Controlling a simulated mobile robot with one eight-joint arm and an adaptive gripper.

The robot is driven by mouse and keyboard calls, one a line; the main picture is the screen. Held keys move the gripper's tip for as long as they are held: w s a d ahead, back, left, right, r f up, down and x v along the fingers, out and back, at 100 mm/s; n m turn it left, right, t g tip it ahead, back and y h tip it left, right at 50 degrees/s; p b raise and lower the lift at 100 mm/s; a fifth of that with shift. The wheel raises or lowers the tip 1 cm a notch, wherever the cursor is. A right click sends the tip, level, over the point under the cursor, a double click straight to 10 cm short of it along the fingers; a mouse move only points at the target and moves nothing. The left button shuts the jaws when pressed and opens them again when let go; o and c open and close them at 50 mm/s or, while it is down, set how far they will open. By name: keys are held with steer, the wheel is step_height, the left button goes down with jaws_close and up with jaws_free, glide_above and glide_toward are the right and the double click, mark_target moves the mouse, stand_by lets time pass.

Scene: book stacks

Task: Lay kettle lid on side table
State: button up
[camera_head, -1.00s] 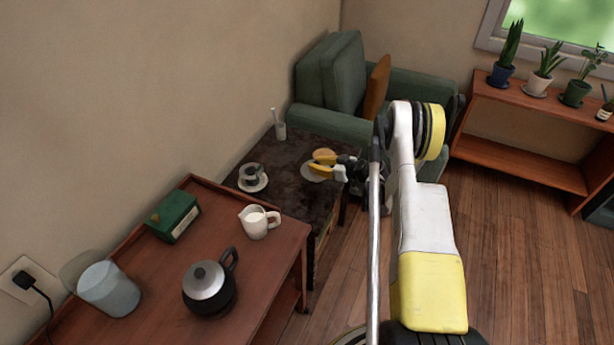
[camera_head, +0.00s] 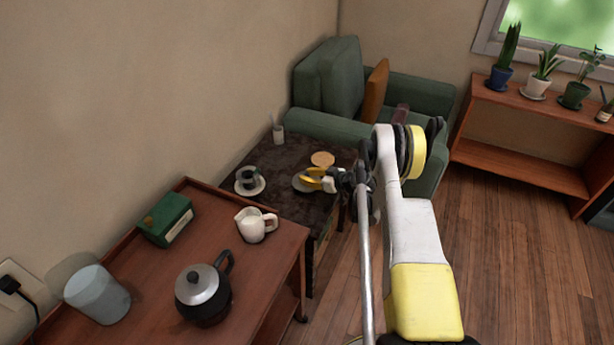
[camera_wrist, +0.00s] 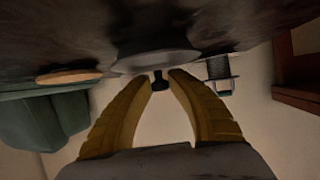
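The kettle lid, a grey disc with a dark knob, is at the dark side table (camera_head: 290,210), partly hidden by my gripper in the head view (camera_head: 302,186). The wrist view shows the lid (camera_wrist: 155,62) close against or just over the tabletop. My gripper (camera_wrist: 160,78) has its yellow fingers on both sides of the knob, seemingly touching it. In the head view my gripper (camera_head: 312,180) reaches in from the right.
On the side table are a round tan disc (camera_head: 322,159), a cup on a saucer (camera_head: 250,182) and a small pot (camera_head: 278,134). The wooden table (camera_head: 262,265) holds a white jug (camera_head: 254,225), green box (camera_head: 166,219) and glass container (camera_head: 97,294). A green armchair (camera_head: 325,125) stands behind.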

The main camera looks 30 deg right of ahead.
steer(key=shift+o, duration=0.7)
